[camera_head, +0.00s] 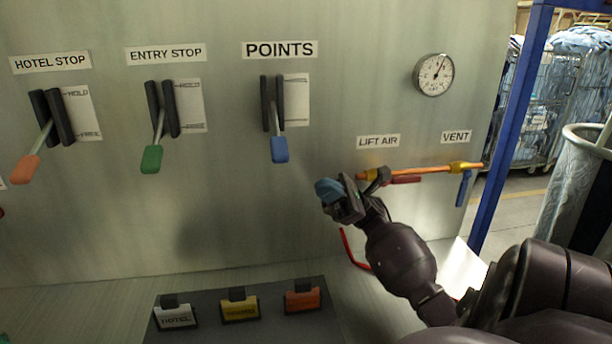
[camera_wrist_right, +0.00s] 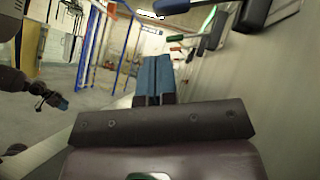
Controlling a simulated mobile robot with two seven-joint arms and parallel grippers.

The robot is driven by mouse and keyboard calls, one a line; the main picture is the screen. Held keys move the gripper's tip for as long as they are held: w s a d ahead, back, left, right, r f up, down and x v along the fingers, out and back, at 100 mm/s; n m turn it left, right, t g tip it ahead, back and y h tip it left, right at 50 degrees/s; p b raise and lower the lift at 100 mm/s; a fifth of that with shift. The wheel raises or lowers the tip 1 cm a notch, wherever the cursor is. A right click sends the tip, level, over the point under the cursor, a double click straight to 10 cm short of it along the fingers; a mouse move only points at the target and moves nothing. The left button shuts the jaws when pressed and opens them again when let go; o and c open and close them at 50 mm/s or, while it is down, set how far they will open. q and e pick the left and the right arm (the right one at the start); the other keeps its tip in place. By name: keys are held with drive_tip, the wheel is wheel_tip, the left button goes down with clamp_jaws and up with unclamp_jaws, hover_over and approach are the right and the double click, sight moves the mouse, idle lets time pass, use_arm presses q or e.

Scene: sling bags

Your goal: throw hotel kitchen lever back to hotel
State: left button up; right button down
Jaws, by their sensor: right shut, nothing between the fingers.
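The POINTS lever has a blue handle (camera_head: 279,149) hanging down from a dark slotted bracket under the POINTS label (camera_head: 280,49). The small words on its plate (camera_head: 296,99) are too small to read. My right gripper (camera_head: 327,189) is shut and empty, below and right of the blue handle and apart from it. Its blue fingers (camera_wrist_right: 157,76) are together in the right wrist view. My left gripper (camera_wrist_right: 60,102) shows small at the left of that view; its jaw state is unclear. It is out of the head view.
The HOTEL STOP lever (camera_head: 27,168) is orange; the ENTRY STOP lever (camera_head: 152,158) is green. White HOTEL (camera_head: 176,318), yellow (camera_head: 240,309) and orange (camera_head: 302,300) blocks sit on a dark panel below. A gauge (camera_head: 434,74) is upper right.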

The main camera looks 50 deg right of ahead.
drive_tip(key=p, duration=0.3)
approach(280, 162)
wheel_tip(280, 162, up, 3)
drive_tip(key=w+a, duration=0.2)
drive_tip(key=shift+w+a+r, duration=0.1)
drive_tip(key=shift+a+r, duration=0.05)
drive_tip(key=shift+a, duration=0.3)
drive_tip(key=shift+w+a+r, duration=0.1)
drive_tip(key=shift+a+r, duration=0.1)
drive_tip(key=shift+a, duration=0.3)
use_arm(q)
drive_tip(key=r, duration=0.2)
drive_tip(key=w+r, duration=0.1)
drive_tip(key=r, duration=0.2)
drive_tip(key=shift+w+d, duration=0.1)
drive_tip(key=shift+w, duration=0.1)
drive_tip(key=shift+s+f, duration=0.3)
